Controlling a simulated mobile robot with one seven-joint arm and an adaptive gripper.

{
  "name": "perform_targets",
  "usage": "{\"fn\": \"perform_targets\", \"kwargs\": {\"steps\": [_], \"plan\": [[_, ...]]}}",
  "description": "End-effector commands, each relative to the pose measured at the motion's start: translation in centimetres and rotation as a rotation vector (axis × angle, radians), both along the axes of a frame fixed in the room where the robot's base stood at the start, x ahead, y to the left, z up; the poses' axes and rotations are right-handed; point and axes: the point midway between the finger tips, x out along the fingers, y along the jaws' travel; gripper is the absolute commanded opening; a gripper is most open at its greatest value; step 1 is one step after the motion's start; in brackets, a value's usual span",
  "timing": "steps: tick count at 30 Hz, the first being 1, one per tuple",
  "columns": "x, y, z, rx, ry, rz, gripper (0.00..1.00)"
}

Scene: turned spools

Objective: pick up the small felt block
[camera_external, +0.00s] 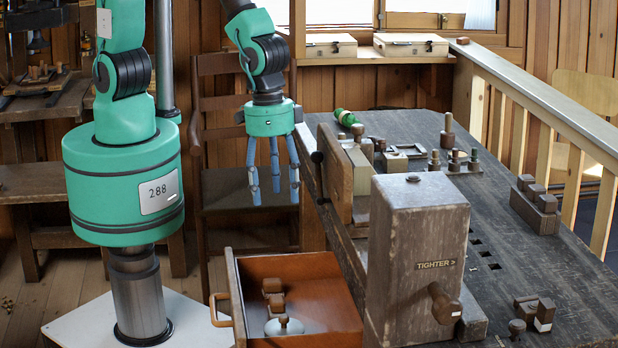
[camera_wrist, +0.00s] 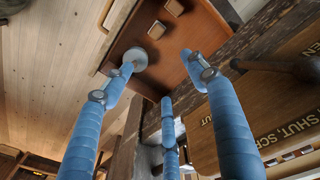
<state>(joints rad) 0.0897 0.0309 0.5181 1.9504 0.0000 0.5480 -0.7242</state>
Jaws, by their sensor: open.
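No block in view is clearly felt, so I cannot tell which is the small felt block. Small brown blocks (camera_external: 273,286) lie in the open drawer (camera_external: 334,318); they also show in the wrist view (camera_wrist: 158,30). A grey disc with a brown knob (camera_external: 284,326) lies nearer the drawer's front; the disc (camera_wrist: 138,60) shows beside a fingertip in the wrist view. Another small dark block with a pale patch (camera_external: 544,314) stands on the bench at lower right. My three-fingered gripper (camera_external: 272,192) is open and empty, fingers pointing down, above and behind the drawer.
A large wooden vise block marked "TIGHTER" (camera_external: 415,250) with a handle stands right of the drawer. The workbench (camera_external: 500,260) carries spools, a green bottle (camera_external: 345,117) and a dark block rack (camera_external: 535,210). A wooden chair (camera_external: 235,190) stands behind my gripper.

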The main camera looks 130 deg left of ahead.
Motion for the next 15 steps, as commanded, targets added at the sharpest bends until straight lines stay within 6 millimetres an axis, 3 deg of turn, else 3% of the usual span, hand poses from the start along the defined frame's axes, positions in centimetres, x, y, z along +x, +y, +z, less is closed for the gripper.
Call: {"fn": "perform_targets", "kwargs": {"steps": [1, 6, 10, 15], "plan": [[0.1, -0.2, -2.3, 0.000, 0.020, 0.019, 0.58], [0.6, -0.8, -8.1, 0.000, 0.061, 0.088, 0.58], [0.6, -1.1, -11.3, 0.001, 0.082, 0.125, 0.58], [0.7, -1.3, -13.1, 0.001, 0.093, 0.149, 0.58]]}}
